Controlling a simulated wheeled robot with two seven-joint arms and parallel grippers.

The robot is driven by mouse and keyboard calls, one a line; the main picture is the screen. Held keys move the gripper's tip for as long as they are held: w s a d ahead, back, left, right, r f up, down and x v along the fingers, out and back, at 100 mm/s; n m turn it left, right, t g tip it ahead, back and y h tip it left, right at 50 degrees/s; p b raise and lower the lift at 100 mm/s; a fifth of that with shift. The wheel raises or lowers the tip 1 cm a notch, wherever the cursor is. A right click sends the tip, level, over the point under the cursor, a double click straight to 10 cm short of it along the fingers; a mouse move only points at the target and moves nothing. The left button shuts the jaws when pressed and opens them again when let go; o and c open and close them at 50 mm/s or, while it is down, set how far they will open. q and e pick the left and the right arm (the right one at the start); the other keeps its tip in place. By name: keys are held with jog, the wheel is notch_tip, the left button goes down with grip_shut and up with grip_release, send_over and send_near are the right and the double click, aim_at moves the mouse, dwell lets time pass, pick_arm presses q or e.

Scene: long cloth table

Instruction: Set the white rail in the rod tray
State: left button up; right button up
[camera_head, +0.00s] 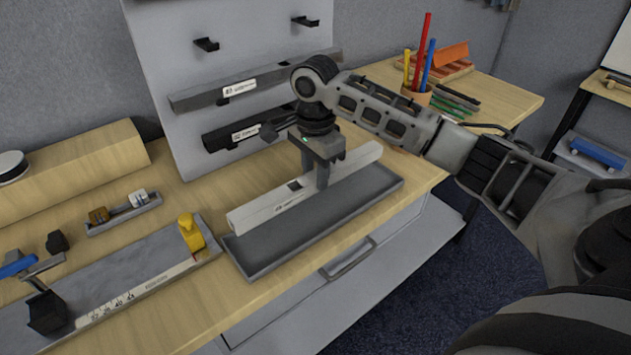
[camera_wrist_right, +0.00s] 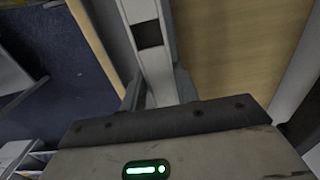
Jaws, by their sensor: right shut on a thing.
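The white rail (camera_head: 262,207) is a long bar with a dark square patch and small print, seen in the head view along the back edge of the rod tray. My right gripper (camera_head: 322,185) comes down from above and is shut on the rail near its middle. The rail also shows between the fingers in the right wrist view (camera_wrist_right: 152,65). The rod tray (camera_head: 290,246) is a long, shallow, dark grey tray near the table's front edge. Its visible floor is empty. I cannot tell whether the rail touches the tray. My left gripper is not in view.
Behind stands a grey panel (camera_head: 180,60) with hooks, a grey rail (camera_head: 190,98) and a black rail (camera_head: 218,138). Left of the tray is a measuring bed (camera_head: 130,275) with a yellow block (camera_head: 191,233). A pen pot (camera_head: 415,95) stands at the back right.

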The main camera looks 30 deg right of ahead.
notch_tip(320, 180, down, 2)
jog(key=shift+f, duration=0.3)
jog(key=shift+f, duration=0.3)
jog(key=shift+f, duration=0.3)
jog(key=o, duration=1.1)
